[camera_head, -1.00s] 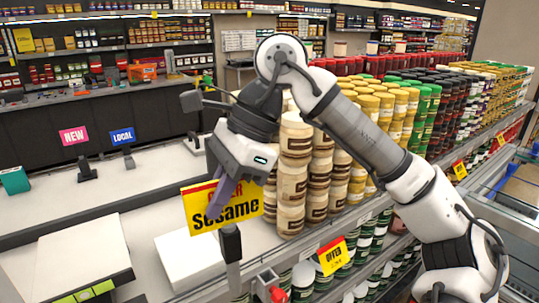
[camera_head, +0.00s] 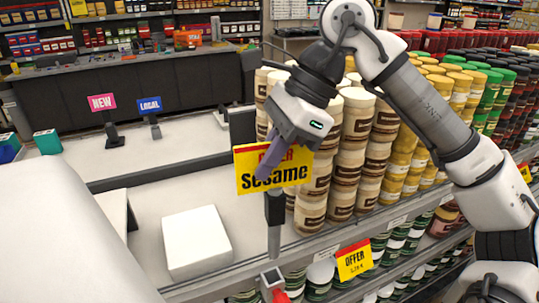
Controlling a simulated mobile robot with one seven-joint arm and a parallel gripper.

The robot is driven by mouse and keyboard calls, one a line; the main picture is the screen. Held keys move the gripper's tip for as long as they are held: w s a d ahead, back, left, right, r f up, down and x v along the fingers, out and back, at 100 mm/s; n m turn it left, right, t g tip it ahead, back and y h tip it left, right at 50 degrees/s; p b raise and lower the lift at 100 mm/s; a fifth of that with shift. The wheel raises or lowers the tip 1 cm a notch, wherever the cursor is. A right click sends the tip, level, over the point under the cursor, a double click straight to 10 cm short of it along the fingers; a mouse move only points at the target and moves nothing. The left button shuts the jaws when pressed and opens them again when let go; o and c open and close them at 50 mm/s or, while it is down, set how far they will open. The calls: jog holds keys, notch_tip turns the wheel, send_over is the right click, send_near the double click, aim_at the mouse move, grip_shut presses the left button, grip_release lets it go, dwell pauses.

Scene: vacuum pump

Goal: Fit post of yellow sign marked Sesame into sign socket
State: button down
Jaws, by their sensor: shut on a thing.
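The yellow sign (camera_head: 290,176) marked Sesame, with a red OFFER strip partly covered by my finger, stands upright at the shelf's front edge. The sign socket (camera_head: 271,277), a grey square-topped piece with red below, is at the bottom of the picture. The post's lower end shows just above the socket; I cannot tell whether they touch.
Stacked cream and brown jars (camera_head: 312,205) stand close on the right of the sign. A white box (camera_head: 196,243) lies on the shelf to the left. Another yellow OFFER sign (camera_head: 354,260) is on the front edge. The white counter beyond has free room.

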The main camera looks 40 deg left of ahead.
aim_at(267, 212)
jog(key=shift+f+b, duration=1.8)
jog(key=shift+f, duration=0.9)
jog(key=shift+n+h, duration=0.3)
jog(key=shift+n, duration=0.5)
jog(key=shift+s+f+b, duration=0.15)
jog(key=shift+f+b, duration=1.6)
jog(key=shift+f, duration=0.85)
jog(key=c, duration=1.5)
grip_release()
jog(key=shift+r, duration=0.1)
jog(key=v, duration=1.3)
jog(key=shift+w+r, duration=0.2)
jog(key=shift+w, duration=0.15)
